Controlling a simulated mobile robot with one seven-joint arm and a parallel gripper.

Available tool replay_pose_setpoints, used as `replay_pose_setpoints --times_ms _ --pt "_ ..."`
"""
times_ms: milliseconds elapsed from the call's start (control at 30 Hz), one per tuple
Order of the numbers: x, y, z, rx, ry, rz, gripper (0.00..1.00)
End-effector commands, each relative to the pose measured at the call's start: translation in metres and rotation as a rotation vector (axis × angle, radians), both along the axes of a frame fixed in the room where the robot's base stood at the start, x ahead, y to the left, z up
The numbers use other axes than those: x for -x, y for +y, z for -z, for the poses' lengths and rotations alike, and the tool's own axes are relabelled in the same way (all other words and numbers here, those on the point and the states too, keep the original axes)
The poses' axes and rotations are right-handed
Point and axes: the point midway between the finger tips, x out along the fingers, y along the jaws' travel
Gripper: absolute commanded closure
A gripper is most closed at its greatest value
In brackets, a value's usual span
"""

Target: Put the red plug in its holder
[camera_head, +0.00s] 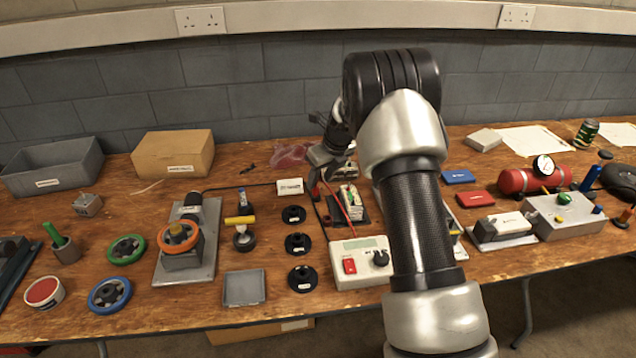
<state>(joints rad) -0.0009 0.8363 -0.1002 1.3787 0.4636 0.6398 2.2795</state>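My gripper (319,178) points down behind the charger, left of my arm's large links. Its fingers are small and dark here, and I cannot tell whether they are open or shut. A small red piece (316,192), which looks like the red plug, shows right at the fingertips; I cannot tell whether it is held. A white charger box (345,247) with a red switch and a black knob stands in front of it. Three round black holders stand in a column left of the charger: far (293,215), middle (298,243) and near (302,278). Their labels are too small to read.
A battery-like block with red leads (350,198) stands just right of my gripper. A small sign (290,187) stands to its left. A grey tray (245,288) and a yellow-handled tool (240,221) lie left of the holders. My arm hides the table's centre right.

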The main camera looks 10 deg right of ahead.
Motion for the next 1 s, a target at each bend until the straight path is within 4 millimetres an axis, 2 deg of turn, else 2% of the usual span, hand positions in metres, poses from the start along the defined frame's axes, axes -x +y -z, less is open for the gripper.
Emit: replay_pose_setpoints --times_ms 33,200,400,500,700,1000 --pt "0.004 -0.002 -0.017 0.0 -0.004 0.001 0.62" --pt "0.018 -0.01 -0.057 0.0 -0.004 0.001 0.62" --pt "0.033 -0.018 -0.096 0.0 -0.002 0.0 0.62" --pt "0.039 -0.021 -0.11 0.001 -0.002 0.001 0.62" --pt "0.045 -0.024 -0.123 0.0 0.0 0.0 0.62" --pt "0.045 -0.024 -0.124 0.0 0.0 0.001 0.62"
